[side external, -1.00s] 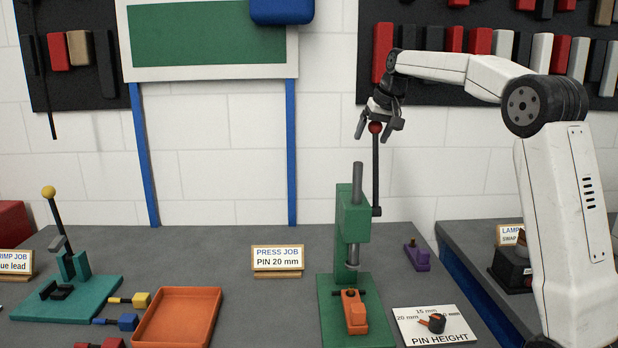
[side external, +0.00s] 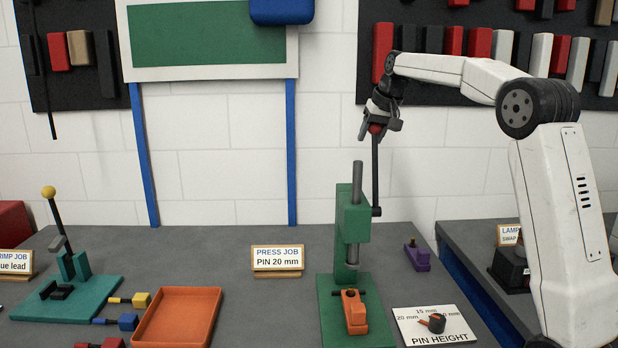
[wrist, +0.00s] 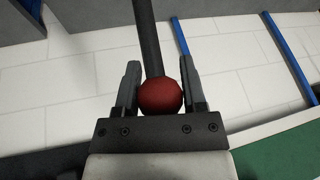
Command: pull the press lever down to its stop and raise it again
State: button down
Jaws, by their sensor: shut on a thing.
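The green press (side external: 355,225) stands on its green base on the grey bench. Its black lever (side external: 376,175) points nearly straight up and ends in a red ball knob (side external: 376,129). My gripper (side external: 377,127) points down at the knob from above and is shut on it. In the wrist view my gripper (wrist: 161,92) has one finger on each side of the red knob (wrist: 161,96), with the black lever (wrist: 148,40) running away from it. The press ram sits above an orange fixture (side external: 354,312) on the base.
A pin height dial card (side external: 455,332) lies right of the press base, with a purple block (side external: 417,256) behind it. An orange tray (side external: 178,318), a teal crimp tool (side external: 72,285) and a "PRESS JOB PIN 20 mm" sign (side external: 277,260) stand to the left.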

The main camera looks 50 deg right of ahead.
jog(key=shift+w+d+f, duration=0.2)
jog(key=shift+w+d, duration=0.1)
jog(key=shift+c, duration=1)
grip_release()
jog(key=v, duration=0.7)
jog(key=shift+s+r, duration=0.15)
jog(key=shift+r, duration=0.25)
